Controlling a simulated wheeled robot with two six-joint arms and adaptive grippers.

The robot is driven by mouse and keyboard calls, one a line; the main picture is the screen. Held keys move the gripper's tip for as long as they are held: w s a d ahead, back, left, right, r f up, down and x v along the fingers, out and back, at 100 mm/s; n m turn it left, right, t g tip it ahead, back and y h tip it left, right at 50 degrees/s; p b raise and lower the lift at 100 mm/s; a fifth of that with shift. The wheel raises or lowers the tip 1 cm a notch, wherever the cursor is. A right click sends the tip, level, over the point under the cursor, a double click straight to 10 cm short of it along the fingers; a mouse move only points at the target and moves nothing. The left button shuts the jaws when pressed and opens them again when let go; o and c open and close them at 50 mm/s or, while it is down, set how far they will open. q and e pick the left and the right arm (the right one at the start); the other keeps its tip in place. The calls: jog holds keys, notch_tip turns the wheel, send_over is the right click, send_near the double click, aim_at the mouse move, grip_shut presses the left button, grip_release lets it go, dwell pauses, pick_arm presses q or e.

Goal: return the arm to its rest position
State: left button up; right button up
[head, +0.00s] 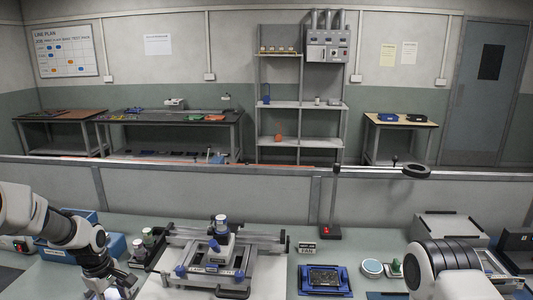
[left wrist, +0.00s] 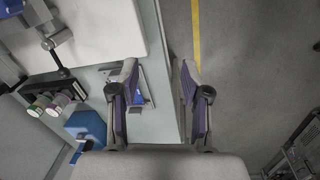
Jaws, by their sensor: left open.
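My left arm (head: 45,218) comes in from the left in the head view and bends down to the bottom edge, where its dark wrist is partly cut off. In the left wrist view my left gripper (left wrist: 159,72) is open. Its two fingers are apart with nothing between them, above the edge of the bench and the grey floor. Of my right arm (head: 448,268) only a white and black link shows at the lower right; its gripper is out of view.
A stage fixture (head: 240,262) stands on the white board mid-bench. A blue tray (head: 325,280), a round dish (head: 372,267) and a lamp post (head: 333,205) are to its right. Blue bins (head: 112,246) stand near my left arm. A low partition (head: 220,195) runs behind.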

pick_arm(q)
jog(key=s+d+f+m+g+b, duration=0.2)
jog(key=s+d+f, duration=0.3)
jog(key=s+f, duration=0.6)
jog(key=s+d+f+m+g+b, duration=0.1)
jog(key=s+d+f+g, duration=0.2)
jog(key=s+d+f, duration=0.55)
jog(key=s+f+m+t, duration=0.4)
jog(key=s+m, duration=0.7)
jog(key=s, duration=0.3)
jog(key=shift+s+d+y+b, duration=0.25)
jog(key=shift+s+y+b, duration=0.05)
jog(key=shift+s+b, duration=0.15)
jog(key=shift+r, duration=0.1)
